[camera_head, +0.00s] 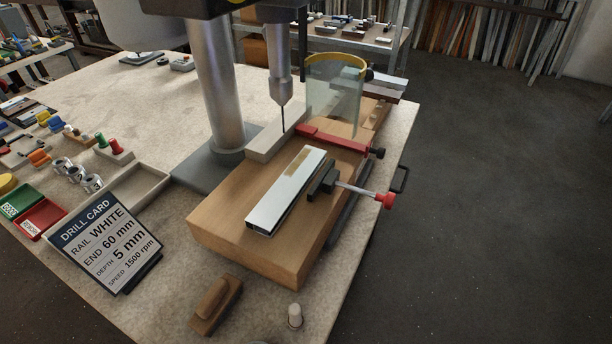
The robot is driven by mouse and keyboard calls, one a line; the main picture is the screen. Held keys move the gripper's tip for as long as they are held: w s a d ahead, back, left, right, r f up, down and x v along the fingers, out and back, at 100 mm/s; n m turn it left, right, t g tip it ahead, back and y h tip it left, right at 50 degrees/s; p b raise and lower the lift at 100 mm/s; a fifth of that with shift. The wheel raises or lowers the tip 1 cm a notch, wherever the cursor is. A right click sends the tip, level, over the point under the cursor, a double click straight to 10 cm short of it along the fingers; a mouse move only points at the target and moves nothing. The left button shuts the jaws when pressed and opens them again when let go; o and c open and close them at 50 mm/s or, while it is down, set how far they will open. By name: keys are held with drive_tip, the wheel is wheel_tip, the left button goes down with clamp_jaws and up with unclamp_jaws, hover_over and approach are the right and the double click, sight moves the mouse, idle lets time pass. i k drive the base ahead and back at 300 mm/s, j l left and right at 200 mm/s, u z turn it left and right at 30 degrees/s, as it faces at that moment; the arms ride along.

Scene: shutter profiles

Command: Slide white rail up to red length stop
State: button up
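The white rail (282,195) lies lengthwise on a thick wooden block (225,210) under the drill press. A tan patch (303,161) marks its far part, and its near end looks open and hollow. The red length stop (335,139) is a red bar across the block beyond the rail's far end. A short gap appears to separate rail and stop. A dark clamp body (322,181) with a red-tipped rod (384,200) stands at the rail's right side; I cannot tell whether it touches the rail. My gripper is not in view.
The drill bit (283,117) hangs above a pale fence (275,140), left of the stop. A clear guard (337,95) stands behind. A drill card (105,245) stands at left. A brush-like wooden block (215,304) and a small pale cylinder (295,315) sit in front.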

sight(268, 215)
drive_tip(key=j+u, duration=0.15)
drive_tip(key=j, duration=0.4)
drive_tip(key=j+u, duration=0.2)
drive_tip(key=j, duration=0.35)
drive_tip(key=i+j+u, duration=0.15)
drive_tip(key=j, duration=0.4)
drive_tip(key=i+j+u, duration=0.15)
drive_tip(key=j, duration=0.4)
drive_tip(key=k, duration=0.05)
